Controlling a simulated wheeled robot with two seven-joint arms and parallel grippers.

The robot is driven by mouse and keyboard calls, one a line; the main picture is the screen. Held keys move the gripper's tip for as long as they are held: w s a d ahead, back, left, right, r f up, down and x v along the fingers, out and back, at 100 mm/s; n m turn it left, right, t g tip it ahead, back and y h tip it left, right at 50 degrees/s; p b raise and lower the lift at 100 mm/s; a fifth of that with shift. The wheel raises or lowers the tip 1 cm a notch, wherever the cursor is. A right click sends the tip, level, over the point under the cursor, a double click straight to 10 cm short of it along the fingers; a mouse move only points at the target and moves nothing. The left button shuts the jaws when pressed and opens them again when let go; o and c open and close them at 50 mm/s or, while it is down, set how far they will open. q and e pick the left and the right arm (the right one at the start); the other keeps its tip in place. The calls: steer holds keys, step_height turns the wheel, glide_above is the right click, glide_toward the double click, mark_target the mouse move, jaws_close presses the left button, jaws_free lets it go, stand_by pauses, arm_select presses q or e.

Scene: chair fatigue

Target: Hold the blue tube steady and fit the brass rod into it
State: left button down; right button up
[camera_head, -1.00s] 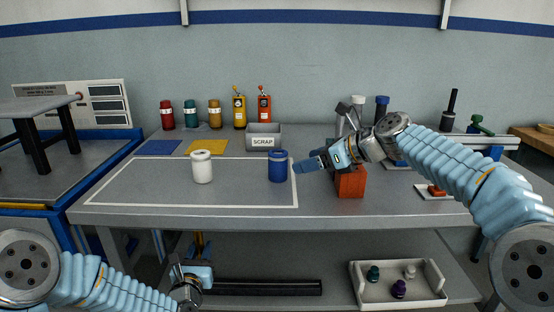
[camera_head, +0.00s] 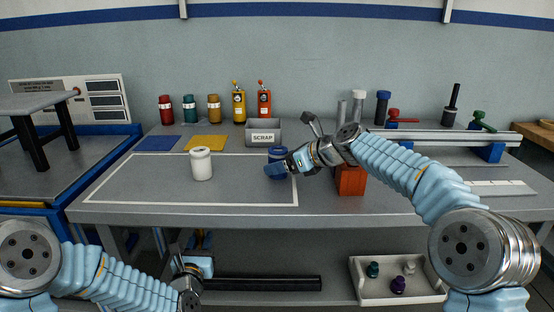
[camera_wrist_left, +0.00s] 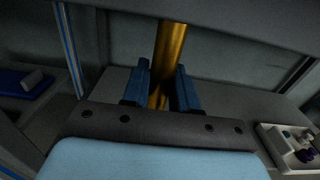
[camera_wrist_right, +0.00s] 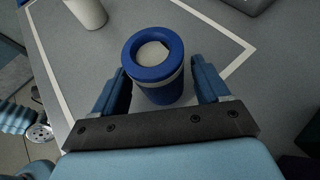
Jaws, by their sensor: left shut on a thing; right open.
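The blue tube (camera_head: 277,152) stands upright on the bench inside the white outline, partly hidden by my right gripper (camera_head: 282,168). In the right wrist view the tube (camera_wrist_right: 154,72), with its open round top and a pale band, stands between the two spread fingers. A gap shows beside it, so the gripper is open around it. The brass rod (camera_wrist_left: 168,42) is upright between the fingers of my left gripper (camera_wrist_left: 163,85), which is shut on it. In the head view the rod (camera_head: 199,238) is low, in front of the bench's lower shelf.
A white jar (camera_head: 201,165) stands left of the tube. The scrap bin (camera_head: 263,132) is behind it. A red-orange block (camera_head: 351,180) stands right, under my right arm. A tray (camera_head: 398,284) with small pieces sits on the lower shelf. The bench's left front is clear.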

arm_select(q)
steer(key=shift+r, duration=0.15)
arm_select(e)
steer(key=shift+w+a+f, duration=0.1)
steer(key=shift+a, duration=0.1)
steer(key=c, duration=0.6)
stand_by(0.3)
